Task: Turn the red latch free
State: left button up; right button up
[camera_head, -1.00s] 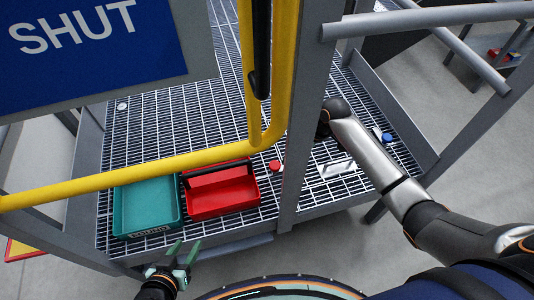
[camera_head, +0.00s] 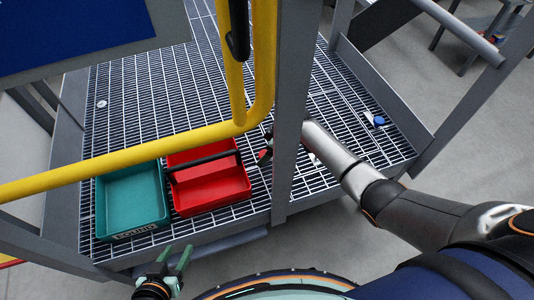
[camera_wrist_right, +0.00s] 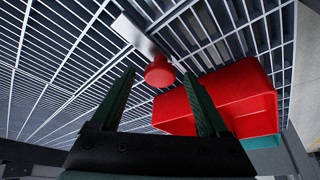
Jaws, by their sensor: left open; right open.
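In the right wrist view, a round red knob (camera_wrist_right: 159,72), which looks like the red latch, sits at the end of a pale plate (camera_wrist_right: 142,36) on the grating. My right gripper (camera_wrist_right: 157,80) is open, its two dark green fingers spread to either side of the knob in that picture. I cannot tell whether they touch it. In the head view a bit of red (camera_head: 264,156) shows beside the grey post, which hides most of my right gripper. My left gripper (camera_head: 175,256) is open and empty, low in front of the platform edge.
A red tray (camera_head: 238,186) and a teal tray (camera_head: 103,208) stand side by side on the grating. A yellow rail (camera_head: 130,155) and a grey post (camera_head: 289,120) cross in front. A blue knob (camera_head: 379,121) lies right. The grating behind the trays is mostly bare.

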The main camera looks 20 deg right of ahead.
grip_shut()
dwell(0.7)
dwell(0.8)
